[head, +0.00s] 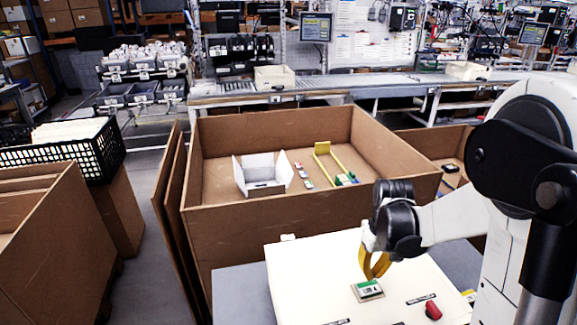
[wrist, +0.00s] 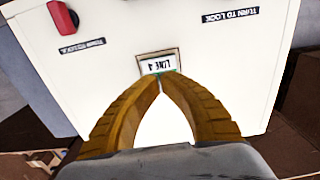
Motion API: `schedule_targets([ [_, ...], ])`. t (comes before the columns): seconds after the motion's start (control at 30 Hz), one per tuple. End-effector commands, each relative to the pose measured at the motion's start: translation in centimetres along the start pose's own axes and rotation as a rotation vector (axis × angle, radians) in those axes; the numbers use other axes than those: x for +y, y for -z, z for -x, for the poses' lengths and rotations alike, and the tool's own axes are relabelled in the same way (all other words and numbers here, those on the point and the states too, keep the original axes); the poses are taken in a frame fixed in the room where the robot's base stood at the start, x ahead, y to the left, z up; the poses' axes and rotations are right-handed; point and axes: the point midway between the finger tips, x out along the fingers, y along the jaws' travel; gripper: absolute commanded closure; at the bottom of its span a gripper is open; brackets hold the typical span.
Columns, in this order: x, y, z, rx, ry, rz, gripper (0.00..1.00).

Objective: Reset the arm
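My gripper (head: 376,268) has two yellow-brown fingers and hangs above a white panel (head: 310,262), just over a small framed plate (head: 367,290). My white and black arm reaches in from the right in the head view.
The panel bears a red knob (head: 433,310), also in the wrist view (wrist: 62,17), and "TURN TO LOCK" labels (wrist: 230,17). Behind it stands a large cardboard box (head: 240,225) holding a white carton (head: 262,172) and a yellow frame (head: 322,148). A black crate (head: 100,155) is left.

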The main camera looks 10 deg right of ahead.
Motion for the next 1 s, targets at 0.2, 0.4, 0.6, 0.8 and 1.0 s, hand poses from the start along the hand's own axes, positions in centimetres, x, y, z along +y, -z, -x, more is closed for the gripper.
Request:
schedule_targets([
  [0.2,-2.2,-0.7,2.3,0.077,-0.023,0.0,1.0],
  [0.4,-6.3,-3.0,5.8,0.239,-0.049,-0.008,1.0],
  [0.6,-10.1,-6.3,7.5,0.408,-0.049,-0.018,1.0],
  [0.8,-12.7,-9.1,7.6,0.548,-0.028,-0.026,1.0],
  [1.0,-13.5,-10.1,7.4,0.599,-0.015,-0.03,1.0],
])
